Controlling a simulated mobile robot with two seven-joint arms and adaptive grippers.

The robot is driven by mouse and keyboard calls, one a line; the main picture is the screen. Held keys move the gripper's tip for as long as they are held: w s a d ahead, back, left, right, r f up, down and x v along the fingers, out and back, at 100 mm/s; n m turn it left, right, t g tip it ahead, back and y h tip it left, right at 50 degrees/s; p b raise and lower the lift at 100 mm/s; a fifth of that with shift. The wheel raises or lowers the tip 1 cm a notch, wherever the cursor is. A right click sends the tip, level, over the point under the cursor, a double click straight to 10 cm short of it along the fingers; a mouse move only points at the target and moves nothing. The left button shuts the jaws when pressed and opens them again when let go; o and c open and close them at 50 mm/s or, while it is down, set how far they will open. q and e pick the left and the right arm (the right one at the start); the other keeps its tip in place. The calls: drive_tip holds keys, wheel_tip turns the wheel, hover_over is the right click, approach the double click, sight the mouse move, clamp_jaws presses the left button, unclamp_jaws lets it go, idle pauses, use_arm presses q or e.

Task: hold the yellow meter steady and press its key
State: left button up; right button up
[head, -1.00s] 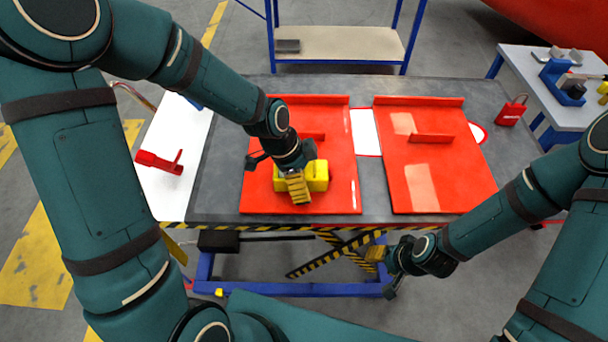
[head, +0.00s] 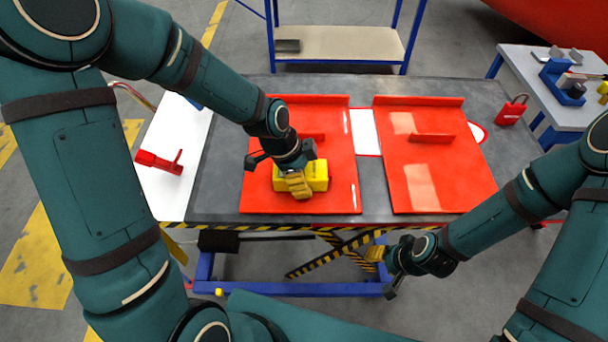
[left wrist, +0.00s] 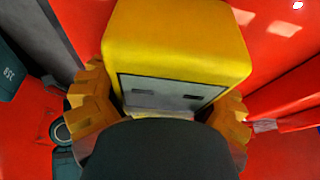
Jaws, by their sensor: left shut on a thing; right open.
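The yellow meter (head: 318,178) lies on the left red panel (head: 258,195) on the table. My left gripper (head: 297,184) is over the meter from above and shut on it. In the left wrist view the meter (left wrist: 175,45) fills the middle, with yellow-brown fingers on both sides of it. A grey-framed face with dark slots shows there; its lower part is hidden by a dark part of my gripper. I cannot make out the key. My right gripper (head: 381,268) is open and empty, in front of the table's front edge and apart from the meter.
A second red panel (head: 440,180) lies to the right on the grey table (head: 220,170). A red bracket (head: 160,162) is on the white area at left, and a red padlock (head: 511,111) stands at the right. A side table (head: 530,65) holds tools.

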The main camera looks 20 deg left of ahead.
idle(0.9)
clamp_jaws()
idle(1.1)
